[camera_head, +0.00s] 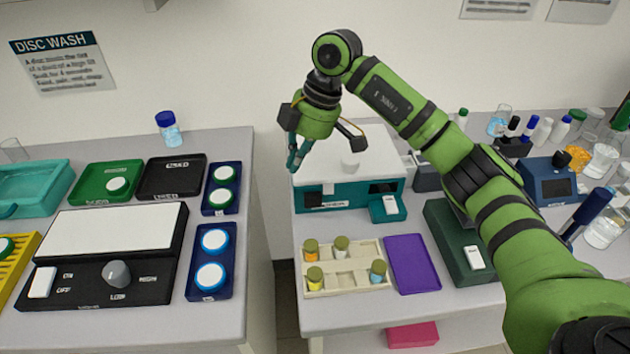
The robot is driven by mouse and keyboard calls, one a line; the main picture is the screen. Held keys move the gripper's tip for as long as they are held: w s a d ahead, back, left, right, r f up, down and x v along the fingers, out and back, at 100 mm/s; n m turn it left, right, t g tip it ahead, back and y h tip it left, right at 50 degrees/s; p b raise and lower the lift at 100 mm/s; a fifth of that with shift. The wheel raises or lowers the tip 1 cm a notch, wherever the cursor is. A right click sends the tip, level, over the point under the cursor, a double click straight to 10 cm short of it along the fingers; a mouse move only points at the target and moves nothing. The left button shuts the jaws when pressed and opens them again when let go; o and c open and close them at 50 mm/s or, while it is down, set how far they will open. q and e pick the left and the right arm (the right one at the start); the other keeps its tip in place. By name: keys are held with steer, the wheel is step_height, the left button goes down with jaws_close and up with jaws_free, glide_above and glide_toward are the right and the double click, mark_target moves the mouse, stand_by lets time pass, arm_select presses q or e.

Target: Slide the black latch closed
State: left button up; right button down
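I cannot make out a black latch for certain in the head view. A white-topped device with a teal front (328,196) stands at the back of the right bench, with a small dark panel (383,187) on its front right. My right gripper (294,162) hangs in front of the device's left end, fingers pointing down, with its arm reaching in from the right. Its fingers are seen nearly side-on and overlap, so their gap is unclear. I see nothing held in it. My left gripper is out of view.
A beige vial rack (347,285), a purple tray (413,264) and a dark green box (455,262) stand in front of the device. On the left bench are a black knobbed unit (90,290) and several trays. A gap separates the benches.

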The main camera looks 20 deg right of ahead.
mark_target(313, 200)
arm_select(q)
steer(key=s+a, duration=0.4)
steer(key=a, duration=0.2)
arm_select(e)
steer(key=f+p, duration=0.1)
steer(key=f, duration=0.2)
steer(key=f+p, duration=0.2)
steer(key=f, duration=0.1)
steer(key=a+f+p, duration=0.1)
steer(key=f+p, duration=0.1)
steer(key=f, duration=0.1)
steer(key=shift+s, duration=0.35)
steer(key=shift+s+d, duration=0.1)
steer(key=shift+d, duration=0.15)
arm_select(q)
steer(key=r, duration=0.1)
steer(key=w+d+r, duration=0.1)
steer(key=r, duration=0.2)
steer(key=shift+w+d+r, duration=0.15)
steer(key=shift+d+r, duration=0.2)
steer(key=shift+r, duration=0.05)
arm_select(e)
steer(key=shift+d, duration=0.1)
